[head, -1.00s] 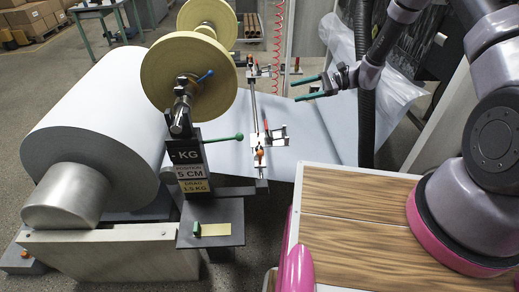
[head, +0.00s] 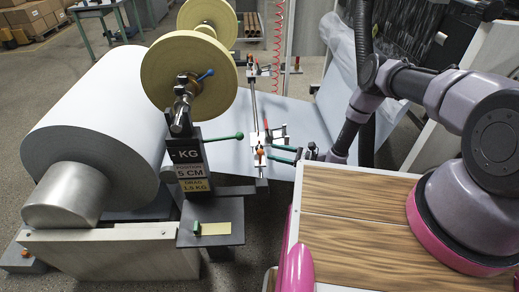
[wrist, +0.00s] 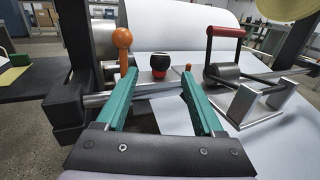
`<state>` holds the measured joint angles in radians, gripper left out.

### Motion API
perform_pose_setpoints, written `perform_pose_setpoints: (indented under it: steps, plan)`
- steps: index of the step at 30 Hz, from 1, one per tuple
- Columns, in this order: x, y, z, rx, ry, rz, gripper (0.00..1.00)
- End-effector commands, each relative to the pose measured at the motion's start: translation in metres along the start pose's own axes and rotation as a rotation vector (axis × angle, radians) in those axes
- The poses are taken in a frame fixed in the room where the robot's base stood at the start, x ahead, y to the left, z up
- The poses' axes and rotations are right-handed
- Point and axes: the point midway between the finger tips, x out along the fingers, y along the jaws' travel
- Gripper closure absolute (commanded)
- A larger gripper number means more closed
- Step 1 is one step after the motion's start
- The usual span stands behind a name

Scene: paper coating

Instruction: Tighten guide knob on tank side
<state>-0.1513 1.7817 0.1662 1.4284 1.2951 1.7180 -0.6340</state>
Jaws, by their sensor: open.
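A black knob with a red band (wrist: 160,64) stands on a metal block on the guide bar, between my fingertips in the wrist view. An orange ball-topped lever (wrist: 122,40) rises just left of it, and a small orange piece (wrist: 188,68) shows to its right. My gripper (wrist: 158,76) is open and empty, its two teal fingers pointing at the block. In the head view my gripper (head: 271,154) is beside the guide assembly, close to an orange knob (head: 260,151). I cannot tell whether the fingers touch anything. Which knob is on the tank side is not clear.
A red-handled lever with a black roller (wrist: 224,70) and a metal bracket (wrist: 255,102) stand close right of my fingers. A dark clamp block (wrist: 66,112) is at the left. A large paper roll (head: 95,115) and a green-tipped lever (head: 238,136) lie left in the head view.

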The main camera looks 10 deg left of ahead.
Motion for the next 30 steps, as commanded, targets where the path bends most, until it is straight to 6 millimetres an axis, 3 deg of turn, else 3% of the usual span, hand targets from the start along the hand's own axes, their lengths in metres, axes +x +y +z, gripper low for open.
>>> perform_pose_setpoints:
  steps: [3,9,15,23,25,29,30]
  plan:
    - [0.026,0.001,0.0,-0.001,-0.001,0.004,0.31]
    - [0.057,0.001,0.0,-0.002,0.0,0.003,0.31]
    - [0.071,0.0,0.0,0.0,0.0,0.002,0.31]
    - [0.072,0.0,0.0,0.0,0.0,0.001,0.31]
    - [0.072,0.0,0.0,0.0,0.0,0.001,0.5]
    - [0.072,0.0,0.0,0.0,0.0,0.001,1.0]
    - [0.072,0.0,0.0,0.0,0.0,0.001,1.0]
